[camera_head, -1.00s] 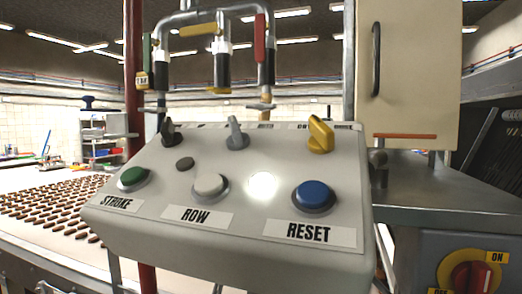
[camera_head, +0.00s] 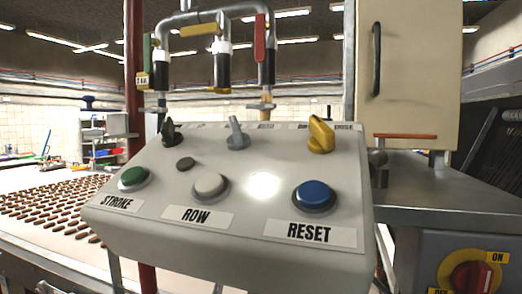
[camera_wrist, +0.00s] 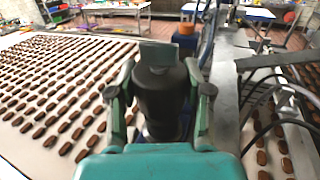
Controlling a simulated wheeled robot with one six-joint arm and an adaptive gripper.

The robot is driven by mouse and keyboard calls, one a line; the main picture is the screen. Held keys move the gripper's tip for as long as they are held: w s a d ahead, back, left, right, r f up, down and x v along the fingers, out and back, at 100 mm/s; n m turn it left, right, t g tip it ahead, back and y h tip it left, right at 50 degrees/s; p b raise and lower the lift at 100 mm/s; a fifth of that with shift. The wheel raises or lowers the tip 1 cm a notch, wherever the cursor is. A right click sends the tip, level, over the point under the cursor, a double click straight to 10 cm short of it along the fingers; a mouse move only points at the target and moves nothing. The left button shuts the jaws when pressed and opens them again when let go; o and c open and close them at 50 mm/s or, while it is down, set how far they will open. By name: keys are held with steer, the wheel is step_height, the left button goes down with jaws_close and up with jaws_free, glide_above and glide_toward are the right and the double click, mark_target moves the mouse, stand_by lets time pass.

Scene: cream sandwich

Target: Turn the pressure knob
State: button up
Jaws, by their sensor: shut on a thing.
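In the wrist view my teal gripper (camera_wrist: 160,92) is shut, with one finger on each side of a dark, round, upright knob-like part (camera_wrist: 161,108). A flat grey-green piece stands on top of that part. No label on it shows, so I cannot tell from this view alone whether it is the pressure knob. Its lower end is hidden behind the gripper's body. My gripper is not seen in the head view. There, a sloped grey control panel (camera_head: 140,228) carries a black knob (camera_head: 168,133), a grey knob (camera_head: 236,133) and a yellow knob (camera_head: 320,135).
The panel also has a green button (camera_head: 132,177), a white button (camera_head: 210,185) and a blue button (camera_head: 314,193). Pipes with valve handles rise behind it. Rows of brown biscuits (camera_wrist: 60,75) lie on a pale belt to the left. Dark cables (camera_wrist: 275,95) hang at the right.

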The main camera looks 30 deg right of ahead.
steer(key=shift+m+h, duration=0.3)
steer(key=shift+h, duration=0.1)
steer(key=shift+m+g+h, duration=0.5)
steer(key=shift+g+h, duration=0.2)
steer(key=o, duration=1.2)
steer(key=v, duration=1.2)
steer(key=shift+w, duration=0.1)
